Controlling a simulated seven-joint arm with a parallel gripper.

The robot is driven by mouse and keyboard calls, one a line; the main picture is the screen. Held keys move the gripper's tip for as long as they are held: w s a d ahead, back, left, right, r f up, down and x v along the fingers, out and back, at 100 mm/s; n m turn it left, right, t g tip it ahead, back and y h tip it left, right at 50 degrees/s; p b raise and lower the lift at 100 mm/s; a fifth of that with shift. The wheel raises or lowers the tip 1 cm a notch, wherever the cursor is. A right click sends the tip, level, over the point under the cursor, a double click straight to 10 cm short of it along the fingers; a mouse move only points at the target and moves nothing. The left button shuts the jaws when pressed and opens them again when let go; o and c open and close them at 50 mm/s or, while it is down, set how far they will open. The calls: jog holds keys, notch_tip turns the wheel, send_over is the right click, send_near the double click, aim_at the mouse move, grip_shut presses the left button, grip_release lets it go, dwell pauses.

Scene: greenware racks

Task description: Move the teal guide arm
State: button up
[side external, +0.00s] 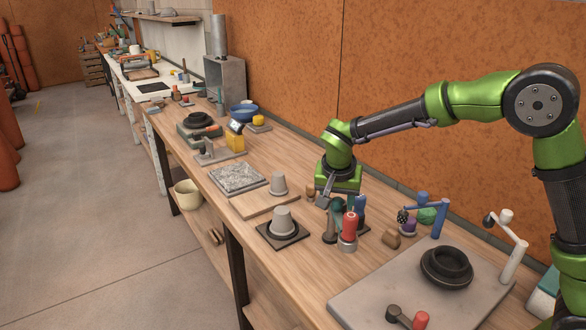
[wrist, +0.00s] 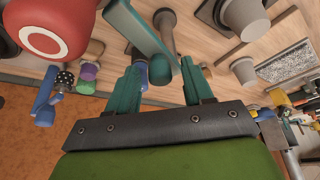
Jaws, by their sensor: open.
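The teal guide arm (wrist: 138,27) shows in the wrist view as a slanted bar, with a rounded teal end (wrist: 160,70) between my fingertips. In the side view a dark teal part (side external: 337,207) is partly hidden under my gripper (side external: 330,197). In the wrist view my gripper (wrist: 162,72) is open, its two teal fingers apart on either side of the rounded end. I cannot tell whether either finger touches it.
A red-topped cylinder (side external: 349,228) stands close in front of the gripper. A blue-armed stand (side external: 438,215) and a grey slab with a black ring (side external: 446,266) are to the right. A grey cone (side external: 283,221) and a speckled slab (side external: 237,178) are to the left.

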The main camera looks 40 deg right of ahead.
aim_at(330, 210)
grip_shut()
jog(key=shift+a+m, duration=0.15)
jog(key=shift+m, duration=0.15)
dwell(0.4)
jog(key=shift+w+a+m+g+h, duration=0.2)
jog(key=shift+w+a+m+g, duration=0.25)
jog(key=shift+m, duration=0.95)
jog(key=shift+w+a+m+g+h, duration=0.15)
jog(key=shift+w+m+g, duration=0.35)
jog(key=shift+m, duration=0.9)
jog(key=shift+w+a+m+g+h, duration=0.3)
jog(key=shift+m+g, duration=0.35)
jog(key=shift+m, duration=0.75)
jog(key=shift+w+d+r+m+g+y, duration=0.1)
jog(key=shift+w+m+g+y, duration=0.35)
jog(key=shift+m, duration=1.1)
jog(key=shift+w+d+f+m+g+y, duration=0.15)
jog(key=shift+w+m+g, duration=0.45)
jog(key=shift+m, duration=0.9)
jog(key=shift+w+r+m+g+y, duration=0.15)
jog(key=shift+w+m+g+y, duration=0.3)
jog(key=shift+m, duration=1.1)
jog(key=shift+w+d+m, duration=0.1)
jog(key=shift+w+m, duration=0.1)
jog(key=shift+m, duration=0.2)
